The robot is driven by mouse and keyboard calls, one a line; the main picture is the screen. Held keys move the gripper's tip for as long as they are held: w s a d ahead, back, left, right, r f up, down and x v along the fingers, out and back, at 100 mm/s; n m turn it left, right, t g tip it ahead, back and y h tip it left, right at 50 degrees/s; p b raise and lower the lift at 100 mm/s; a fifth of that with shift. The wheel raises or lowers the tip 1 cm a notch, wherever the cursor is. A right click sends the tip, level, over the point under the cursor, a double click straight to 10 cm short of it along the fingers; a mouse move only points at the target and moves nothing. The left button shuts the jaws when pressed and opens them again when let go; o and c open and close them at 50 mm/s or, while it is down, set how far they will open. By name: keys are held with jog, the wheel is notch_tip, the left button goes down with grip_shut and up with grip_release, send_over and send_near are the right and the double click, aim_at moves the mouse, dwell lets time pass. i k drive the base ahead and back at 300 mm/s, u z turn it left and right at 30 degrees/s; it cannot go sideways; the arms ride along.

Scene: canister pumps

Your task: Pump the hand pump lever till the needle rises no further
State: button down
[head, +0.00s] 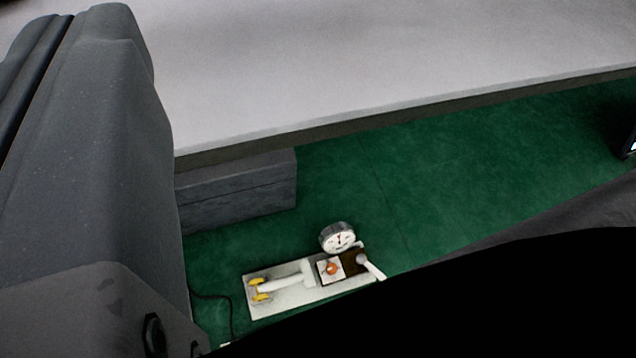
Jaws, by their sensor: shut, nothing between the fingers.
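The hand pump stands on a pale base plate (275,301) on the green floor, low in the middle of the head view. A white cylinder (285,279) lies along the plate, with yellow parts (260,290) at its left end. A round white gauge (339,238) stands at the back; its dark needle is too small to read. An orange-red knob (331,268) sits in front of the gauge. A white lever-like rod (373,268) slants down to the right at the plate's right end. No gripper fingers can be made out, and nothing is seen touching the pump.
A dark grey block (240,190) stands behind the pump, against a pale raised slab (400,75). A black cable (225,299) lies left of the plate. Large dark shapes fill the left and lower right. Green floor (470,170) is clear to the right.

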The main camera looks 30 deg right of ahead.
aim_at(305, 274)
jog(key=z, duration=0.5)
jog(key=k, duration=1.25)
jog(key=z, duration=0.05)
